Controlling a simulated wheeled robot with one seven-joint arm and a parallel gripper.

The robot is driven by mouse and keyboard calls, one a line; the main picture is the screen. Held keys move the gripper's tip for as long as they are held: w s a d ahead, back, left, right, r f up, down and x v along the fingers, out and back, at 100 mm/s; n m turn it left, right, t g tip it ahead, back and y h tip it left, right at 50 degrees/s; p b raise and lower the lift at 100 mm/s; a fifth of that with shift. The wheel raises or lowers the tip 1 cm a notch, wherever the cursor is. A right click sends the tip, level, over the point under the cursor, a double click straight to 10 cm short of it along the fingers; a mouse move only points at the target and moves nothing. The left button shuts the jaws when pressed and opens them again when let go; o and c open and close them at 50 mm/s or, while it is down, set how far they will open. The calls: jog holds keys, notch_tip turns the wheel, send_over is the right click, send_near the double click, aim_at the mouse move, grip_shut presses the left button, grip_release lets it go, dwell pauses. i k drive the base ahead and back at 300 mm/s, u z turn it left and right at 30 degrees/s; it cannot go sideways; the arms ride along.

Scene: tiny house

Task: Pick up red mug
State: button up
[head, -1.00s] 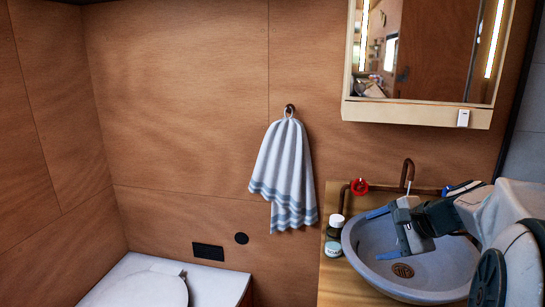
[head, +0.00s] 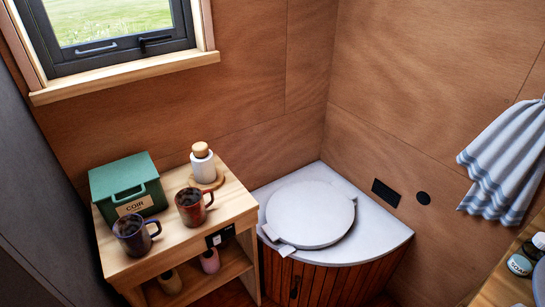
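The red mug (head: 192,206) stands upright on top of a small wooden shelf unit (head: 157,262) at the left in the head view. It is dark reddish with a handle on its right side, and its inside looks dark. A second mug, dark blue-purple (head: 134,236), stands to its left and nearer the front edge, with its handle also to the right. My gripper is outside the current head view.
A green COIR box (head: 125,190) stands behind the mugs, and a white bottle with a wooden top (head: 203,163) stands behind the red mug. A white-topped corner toilet (head: 310,212) is right of the shelf. A window (head: 112,28) is above.

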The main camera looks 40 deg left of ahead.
aim_at(190, 202)
jog(key=u, duration=0.5)
jog(key=k, duration=0.6)
jog(key=u, duration=1.1)
jog(key=i, duration=0.5)
jog(key=u, duration=0.6)
jog(key=i, duration=1.05)
jog(key=z, duration=0.25)
